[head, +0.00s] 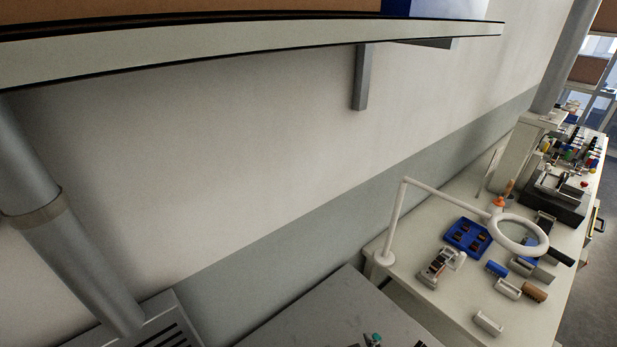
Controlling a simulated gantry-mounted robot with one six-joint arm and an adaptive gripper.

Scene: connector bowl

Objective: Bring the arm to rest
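My gripper and arm do not show clearly in the head view, so whether the gripper is open or shut is hidden. A grey table (325,318) is cut off by the bottom edge of the picture. Small teal and dark items (373,340) sit on it at that edge, too cropped to identify. No bowl can be made out.
A white bench (461,306) on the right holds a ring magnifier lamp (404,209), a blue tray (468,236) and several small blocks. Farther back stand more devices. A shelf (250,38) crosses the top; a metal pipe (66,248) stands left.

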